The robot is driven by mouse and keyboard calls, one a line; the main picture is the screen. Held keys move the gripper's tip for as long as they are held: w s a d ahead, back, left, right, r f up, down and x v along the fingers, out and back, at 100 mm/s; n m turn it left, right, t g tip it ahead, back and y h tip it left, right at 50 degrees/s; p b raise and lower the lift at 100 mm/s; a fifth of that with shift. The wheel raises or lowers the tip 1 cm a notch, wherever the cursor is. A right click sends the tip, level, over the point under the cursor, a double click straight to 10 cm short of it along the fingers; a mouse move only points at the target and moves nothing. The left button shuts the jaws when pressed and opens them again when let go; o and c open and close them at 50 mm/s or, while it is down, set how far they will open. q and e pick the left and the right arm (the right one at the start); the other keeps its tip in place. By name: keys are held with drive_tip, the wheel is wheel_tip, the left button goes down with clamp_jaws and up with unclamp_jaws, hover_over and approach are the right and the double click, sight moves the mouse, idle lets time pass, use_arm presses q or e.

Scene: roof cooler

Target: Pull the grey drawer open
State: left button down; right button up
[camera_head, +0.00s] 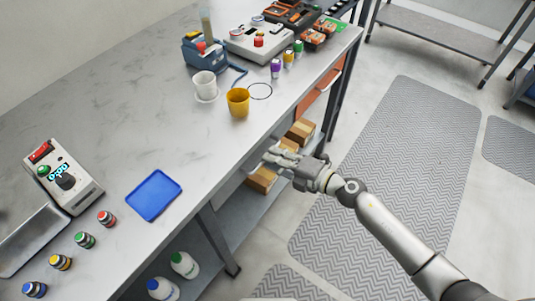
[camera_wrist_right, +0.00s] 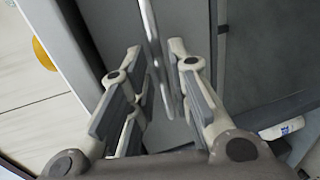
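My right gripper (camera_head: 277,157) is at the front edge of the workbench, just below the tabletop. In the right wrist view its two fingers (camera_wrist_right: 157,55) are apart, with a thin metal handle bar (camera_wrist_right: 151,35) running between them. Gaps show beside the bar, so the fingers do not look closed on it. The grey drawer front (camera_wrist_right: 185,18) lies behind the bar in the wrist view. In the head view the drawer is mostly hidden by the tabletop and my gripper. I cannot tell whether it is slightly open. My left gripper is not in view.
An orange drawer (camera_head: 312,98) is further along the bench. Cardboard boxes (camera_head: 300,131) and white bottles (camera_head: 184,264) stand on the lower shelf. A yellow cup (camera_head: 238,103) and a white cup (camera_head: 204,84) stand on the tabletop. The matted floor (camera_head: 410,150) beside the bench is clear.

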drive_tip(key=shift+x, duration=1.45)
drive_tip(key=shift+c, duration=0.4)
clamp_jaws()
